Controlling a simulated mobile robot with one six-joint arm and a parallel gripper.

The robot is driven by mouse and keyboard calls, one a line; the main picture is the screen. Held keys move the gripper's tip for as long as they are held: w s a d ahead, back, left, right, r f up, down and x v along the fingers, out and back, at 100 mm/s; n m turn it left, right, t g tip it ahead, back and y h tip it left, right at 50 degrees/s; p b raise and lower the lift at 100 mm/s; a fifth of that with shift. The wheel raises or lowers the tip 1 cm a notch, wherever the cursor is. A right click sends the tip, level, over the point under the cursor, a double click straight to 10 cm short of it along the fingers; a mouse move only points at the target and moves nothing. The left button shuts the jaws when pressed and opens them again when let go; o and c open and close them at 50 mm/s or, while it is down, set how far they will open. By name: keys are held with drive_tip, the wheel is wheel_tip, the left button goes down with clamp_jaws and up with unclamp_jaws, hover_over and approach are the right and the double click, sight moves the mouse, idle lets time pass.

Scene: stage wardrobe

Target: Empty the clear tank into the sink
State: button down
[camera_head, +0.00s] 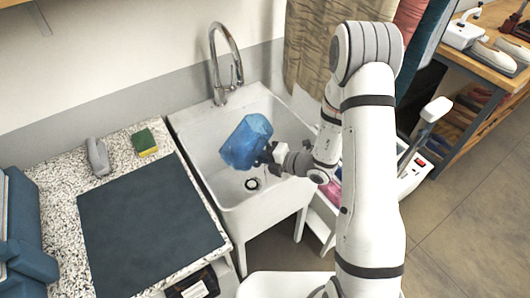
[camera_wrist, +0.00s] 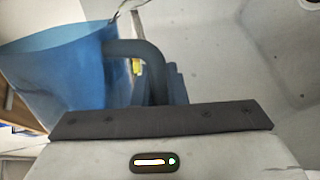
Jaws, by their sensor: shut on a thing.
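A see-through blue tank (camera_head: 246,142) hangs tilted over the basin of the white sink (camera_head: 205,150). My gripper (camera_head: 270,155) is shut on the tank at its right side. In the wrist view the tank (camera_wrist: 55,75) fills the left, with a dark curved handle (camera_wrist: 150,55) beside my gripper (camera_wrist: 172,88). My gripper hides part of the grip there. The sink's pale inside (camera_wrist: 230,50) lies behind. I cannot tell how much liquid is in the tank, and no stream shows. The drain (camera_head: 252,184) shows below the tank.
A curved metal tap (camera_head: 226,65) stands at the sink's back. Left is a speckled counter with a dark mat (camera_head: 150,225), a sponge (camera_head: 144,142) and a grey object (camera_head: 97,157). Hanging cloths (camera_head: 308,45) are close on the right. Floor is open at the far right.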

drive_tip(key=shift+s+r+p, duration=0.1)
drive_tip(key=shift+r+p, duration=0.05)
drive_tip(key=shift+p, duration=0.15)
drive_tip(key=shift+s+a+f+m+g+y+p, duration=0.3)
drive_tip(key=shift+s+f+m+g+p, duration=0.15)
drive_tip(key=shift+m+p, duration=0.6)
idle(0.7)
